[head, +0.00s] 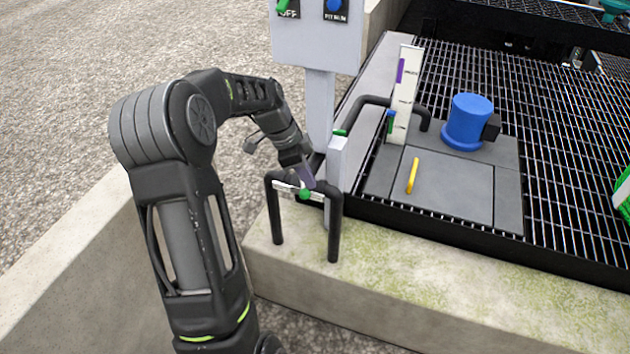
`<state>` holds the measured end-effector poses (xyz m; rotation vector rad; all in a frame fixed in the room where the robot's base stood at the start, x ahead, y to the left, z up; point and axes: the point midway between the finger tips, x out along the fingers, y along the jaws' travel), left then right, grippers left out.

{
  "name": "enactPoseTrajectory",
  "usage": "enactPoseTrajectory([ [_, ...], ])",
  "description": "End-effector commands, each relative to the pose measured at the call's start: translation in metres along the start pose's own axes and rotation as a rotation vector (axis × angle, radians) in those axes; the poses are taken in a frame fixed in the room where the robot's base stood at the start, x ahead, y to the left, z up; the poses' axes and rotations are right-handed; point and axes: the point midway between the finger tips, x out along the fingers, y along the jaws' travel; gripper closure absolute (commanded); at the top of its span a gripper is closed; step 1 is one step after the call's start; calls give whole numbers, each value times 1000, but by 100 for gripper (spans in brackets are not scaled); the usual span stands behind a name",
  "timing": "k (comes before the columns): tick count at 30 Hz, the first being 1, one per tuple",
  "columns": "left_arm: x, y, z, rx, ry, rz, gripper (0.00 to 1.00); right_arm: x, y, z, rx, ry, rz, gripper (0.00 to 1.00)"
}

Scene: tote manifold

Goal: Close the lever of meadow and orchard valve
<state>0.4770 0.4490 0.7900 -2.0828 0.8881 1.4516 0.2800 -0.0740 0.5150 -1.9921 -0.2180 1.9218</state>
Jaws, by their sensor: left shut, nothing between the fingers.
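My left gripper (307,180) is shut and empty. It reaches down to a black bent bar (334,225) on the concrete ledge, close to a small green knob (305,194); I cannot tell whether they touch. A pale strip beside the knob is partly hidden by the gripper. A grey post (338,165) with a green piece on top stands just right of the gripper. No valve name is readable, so I cannot tell which valve is meadow or orchard. My right gripper is not in view.
A grey control box (316,45) with green and blue switches stands on a post behind the gripper. A white gauge board (403,95), a yellow handle (412,175) and a blue motor (467,120) are to the right, by black grating (560,130). A concrete wall (70,270) is at left.

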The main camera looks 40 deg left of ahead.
Motion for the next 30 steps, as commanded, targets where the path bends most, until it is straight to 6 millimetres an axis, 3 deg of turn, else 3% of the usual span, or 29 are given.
enactPoseTrajectory([
  [6,-3,1,13,163,-1,60,100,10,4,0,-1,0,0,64],
  [30,-10,-1,27,157,-1,57,100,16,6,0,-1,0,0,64],
])
